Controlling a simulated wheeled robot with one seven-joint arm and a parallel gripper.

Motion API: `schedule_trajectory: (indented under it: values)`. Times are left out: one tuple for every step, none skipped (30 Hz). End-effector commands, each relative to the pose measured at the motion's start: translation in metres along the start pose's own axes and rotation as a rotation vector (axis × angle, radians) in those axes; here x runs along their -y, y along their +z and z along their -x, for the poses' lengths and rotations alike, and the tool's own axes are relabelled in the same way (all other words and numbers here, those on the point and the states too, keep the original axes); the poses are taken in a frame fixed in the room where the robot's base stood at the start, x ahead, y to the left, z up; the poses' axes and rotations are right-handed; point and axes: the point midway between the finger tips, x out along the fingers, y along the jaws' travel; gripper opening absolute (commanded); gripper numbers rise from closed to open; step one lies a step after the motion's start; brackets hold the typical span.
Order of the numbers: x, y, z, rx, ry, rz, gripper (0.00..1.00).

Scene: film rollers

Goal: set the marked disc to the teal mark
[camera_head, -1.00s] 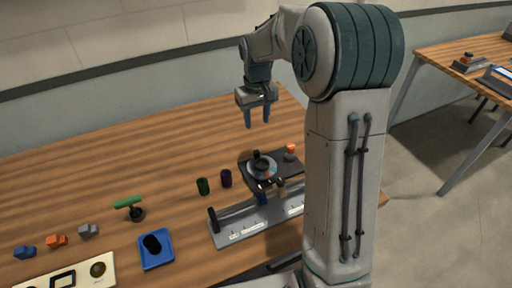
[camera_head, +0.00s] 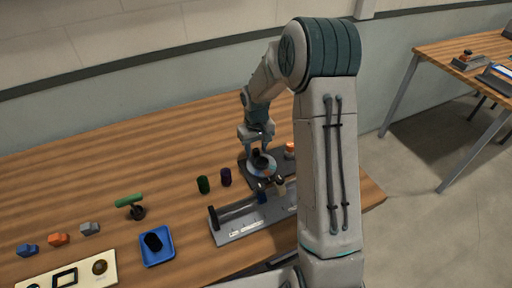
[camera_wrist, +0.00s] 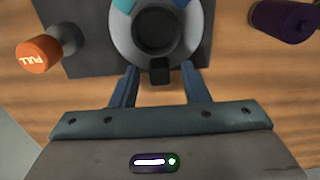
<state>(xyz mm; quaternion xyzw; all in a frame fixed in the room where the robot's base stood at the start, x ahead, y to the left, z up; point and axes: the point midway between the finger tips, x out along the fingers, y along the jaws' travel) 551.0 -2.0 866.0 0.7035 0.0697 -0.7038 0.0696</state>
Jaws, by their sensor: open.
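The marked disc (camera_head: 263,169) is a pale grey ring on a dark base plate with a black round knob at its centre. A black tab (camera_wrist: 160,73) sticks out from the disc towards my palm. My gripper (camera_head: 258,150) is right above the disc, pointing down. In the wrist view my gripper (camera_wrist: 160,80) is open, its fingers on either side of the black tab with gaps. I cannot tell whether a finger touches the disc.
A grey rail fixture (camera_head: 240,232) lies in front. A blue tray (camera_head: 157,258) is farther left.

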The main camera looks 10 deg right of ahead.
Motion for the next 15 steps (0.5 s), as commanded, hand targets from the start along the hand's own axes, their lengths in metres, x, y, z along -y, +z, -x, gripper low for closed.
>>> schedule_trajectory:
  values:
    - [0.0, 0.0001, -0.0008, 0.0, 0.0, 0.0, 0.42]
    - [-0.0001, 0.0, -0.001, 0.0, 0.0, 0.0, 0.42]
    - [-0.0001, 0.0, -0.0011, 0.0, 0.0, 0.0, 0.42]
    - [-0.0001, 0.0, -0.001, 0.0, 0.0, 0.0, 0.42]
    - [-0.0002, 0.0, -0.001, 0.0, 0.0, -0.001, 0.42]
    - [-0.0002, 0.0, -0.0009, 0.0, 0.0, -0.001, 0.42]
    - [-0.0002, 0.0, -0.0009, 0.0, 0.0, -0.001, 0.42]
    - [-0.0002, 0.0, -0.0009, 0.0, 0.0, -0.001, 0.36]
    - [-0.0003, 0.0, -0.0009, 0.0, 0.0, -0.001, 0.25]
    - [-0.0003, 0.0, -0.0008, 0.0, 0.0, -0.001, 0.17]
    - [-0.0003, 0.0, -0.0008, 0.0, 0.0, -0.001, 0.08]
    - [-0.0003, 0.0, -0.0008, 0.0, 0.0, -0.001, 0.0]
    - [-0.0003, 0.0, -0.0008, 0.0, 0.0, -0.001, 0.0]
    - [-0.0003, 0.0, -0.0007, 0.0, 0.0, -0.001, 0.0]
    - [-0.0003, 0.0, -0.0007, 0.0, 0.0, -0.001, 0.0]
